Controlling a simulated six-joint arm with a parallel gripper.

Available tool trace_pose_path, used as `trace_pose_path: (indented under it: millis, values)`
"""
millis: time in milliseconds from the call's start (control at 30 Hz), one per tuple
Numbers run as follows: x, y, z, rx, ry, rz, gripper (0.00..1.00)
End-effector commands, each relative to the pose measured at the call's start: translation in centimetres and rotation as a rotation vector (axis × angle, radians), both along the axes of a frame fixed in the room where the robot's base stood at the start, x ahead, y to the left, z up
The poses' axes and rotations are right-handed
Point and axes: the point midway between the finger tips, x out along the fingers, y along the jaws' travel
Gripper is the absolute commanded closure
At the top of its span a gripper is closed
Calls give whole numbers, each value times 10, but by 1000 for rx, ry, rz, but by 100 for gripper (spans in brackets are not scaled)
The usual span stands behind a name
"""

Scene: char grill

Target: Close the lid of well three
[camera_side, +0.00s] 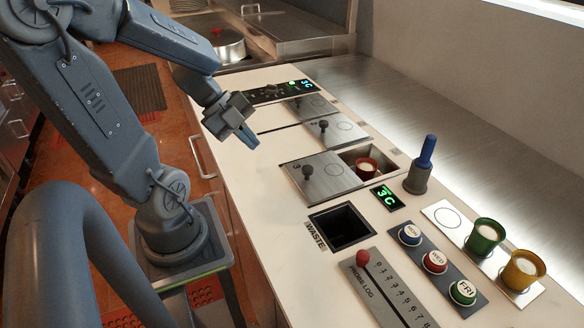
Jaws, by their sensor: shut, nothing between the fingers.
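The lid of well three (330,183) is a flat metal plate marked 3, with a dark knob (307,172) near its left end. It sits to the left and leaves the right part of well three (352,153) uncovered. A red cup with pale contents (367,167) shows in that opening. My gripper (250,142) is shut and empty, in the air above the counter, up and to the left of this lid and apart from it. Its fingers point down to the right.
Two more knobbed lids (347,131) (312,106) lie behind. In front are the waste opening (342,228), a red-knobbed probe log slider (363,258) and day buttons (435,262). A blue-handled tool (427,152) stands upright at right, near green (484,238) and yellow (522,272) cups.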

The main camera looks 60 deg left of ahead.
Motion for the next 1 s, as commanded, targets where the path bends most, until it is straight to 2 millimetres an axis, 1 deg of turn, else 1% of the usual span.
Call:
trace_pose_path:
  millis: [67,167,267,500,700,800,900,1000]
  values:
    - [-4,-1,-3,-7,22,-13,100]
    - [-1,-4,-10,-9,26,-19,100]
    - [6,-10,-22,-9,28,-21,100]
    - [28,-27,-58,-11,28,-18,100]
    - [42,-38,-83,-8,28,-16,100]
    - [59,-38,-82,-2,22,-19,100]
    - [71,-38,-82,-3,23,-18,100]
    - [78,-38,-82,-3,21,-17,100]
